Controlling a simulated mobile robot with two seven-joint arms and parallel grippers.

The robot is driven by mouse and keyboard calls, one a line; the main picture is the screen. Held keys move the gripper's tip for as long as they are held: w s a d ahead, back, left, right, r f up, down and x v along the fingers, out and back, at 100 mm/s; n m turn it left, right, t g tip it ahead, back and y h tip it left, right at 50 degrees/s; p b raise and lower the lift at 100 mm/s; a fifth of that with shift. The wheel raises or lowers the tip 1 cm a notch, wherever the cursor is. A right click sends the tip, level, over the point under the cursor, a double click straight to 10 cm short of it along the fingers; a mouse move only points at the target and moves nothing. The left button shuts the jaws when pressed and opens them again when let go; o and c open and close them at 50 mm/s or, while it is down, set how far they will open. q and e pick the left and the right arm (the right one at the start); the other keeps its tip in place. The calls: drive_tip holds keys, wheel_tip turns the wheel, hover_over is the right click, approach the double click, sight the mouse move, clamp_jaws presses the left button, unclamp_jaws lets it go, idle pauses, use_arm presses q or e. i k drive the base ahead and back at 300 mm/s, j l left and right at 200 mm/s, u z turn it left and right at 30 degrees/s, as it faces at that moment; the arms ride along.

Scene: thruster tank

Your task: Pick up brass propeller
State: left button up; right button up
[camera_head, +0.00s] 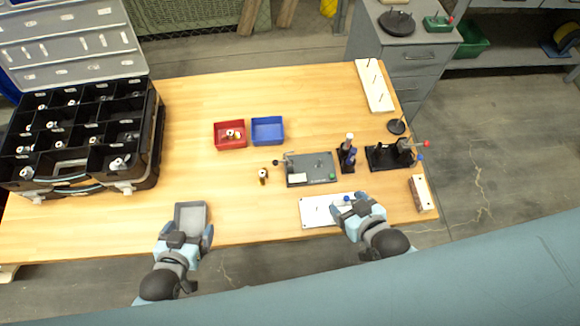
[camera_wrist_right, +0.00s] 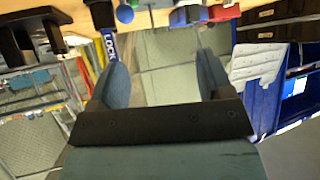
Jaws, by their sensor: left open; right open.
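I cannot pick out a brass propeller with certainty. A small brass-coloured piece (camera_head: 263,176) stands on the table left of the grey fixture plate (camera_head: 322,178); its shape is too small to tell. Small white and brass-toned parts lie in the red bin (camera_head: 230,144). My left gripper (camera_head: 187,231) is open and empty at the front edge, by the grey tray (camera_head: 204,207). My right gripper (camera_head: 351,205) is open over the right end of the white board (camera_head: 316,212). In the right wrist view my right gripper (camera_wrist_right: 163,80) has nothing between its fingers.
A blue bin (camera_head: 267,130) stands beside the red bin. An open black organizer case (camera_head: 85,140) with several compartments fills the table's left end. Dark stands (camera_head: 385,157) with tools are at the right. The middle left of the wooden table (camera_head: 190,125) is clear.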

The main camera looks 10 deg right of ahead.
sight(262, 174)
drive_tip(key=k+l+z, duration=0.1)
drive_tip(key=l+z, duration=0.2)
drive_tip(key=l, duration=0.35)
drive_tip(key=l+z, duration=0.35)
drive_tip(key=l, duration=0.3)
drive_tip(key=u, duration=1.4)
drive_tip(key=k+l+z, duration=0.1)
drive_tip(key=l+z, duration=0.45)
drive_tip(key=z, duration=0.2)
drive_tip(key=k, duration=0.05)
